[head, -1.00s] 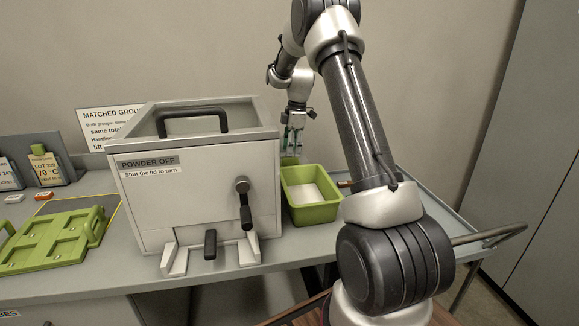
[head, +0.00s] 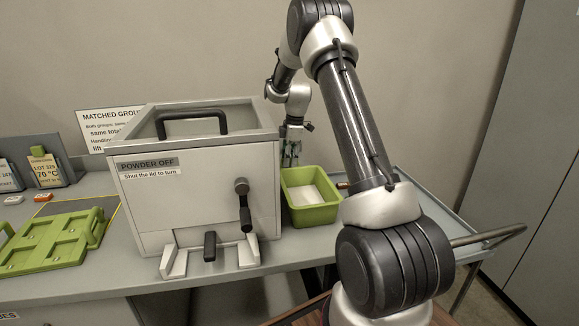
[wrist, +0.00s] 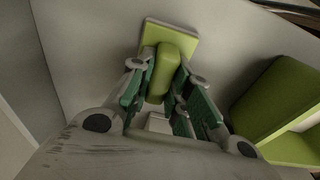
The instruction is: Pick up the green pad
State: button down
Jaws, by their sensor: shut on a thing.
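The green pad (wrist: 164,70) shows in the wrist view as a yellow-green grip block on a flat square plate. My gripper (wrist: 160,90) is shut on its block, with one green-lined finger on each side. The plate lies beyond the fingertips over a grey surface; I cannot tell whether it touches that surface. In the head view my gripper (head: 291,152) points down behind the right side of the grey box, left of and behind the green bin. The pad is not clear there.
The green bin (head: 313,214) with a white inside stands close by, also at the right of the wrist view (wrist: 275,105). The grey box (head: 205,205) with a black handle stands on its left. A green tray (head: 50,245) lies far left on the bench.

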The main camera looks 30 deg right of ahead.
notch_tip(320, 180, up, 10)
jog(key=c, duration=1.9)
grip_release()
grip_shut()
